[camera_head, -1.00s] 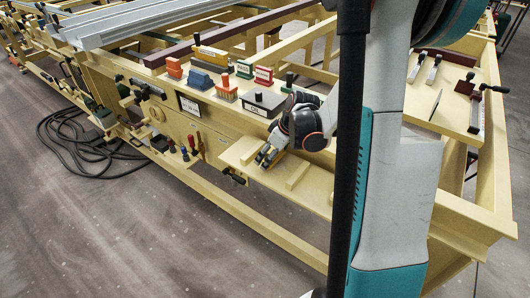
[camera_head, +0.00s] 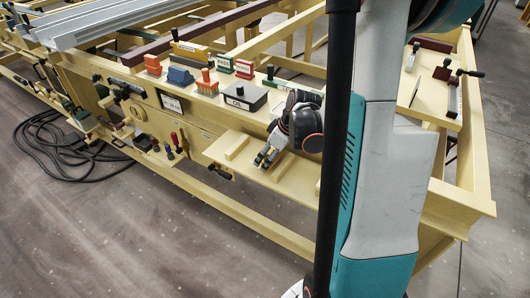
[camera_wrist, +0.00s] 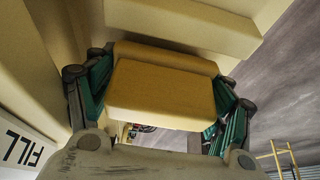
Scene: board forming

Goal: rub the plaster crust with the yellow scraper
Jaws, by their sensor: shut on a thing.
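My gripper (camera_head: 265,158) reaches down over the small pale shelf on the front of the bench. In the wrist view its green-sided fingers (camera_wrist: 160,95) are on both sides of a yellow block, which I take to be the yellow scraper (camera_wrist: 160,92). The gripper is shut on it. The scraper's lower edge and its contact with any surface are hidden. In the head view the scraper cannot be told apart from the gripper and shelf. I cannot make out the plaster crust in either view.
The shelf (camera_head: 222,152) carries raised strips beside the gripper. On the ledge above stand a dark box (camera_head: 243,98), an orange brush (camera_head: 207,84) and a blue block (camera_head: 180,77). Open floor lies in front.

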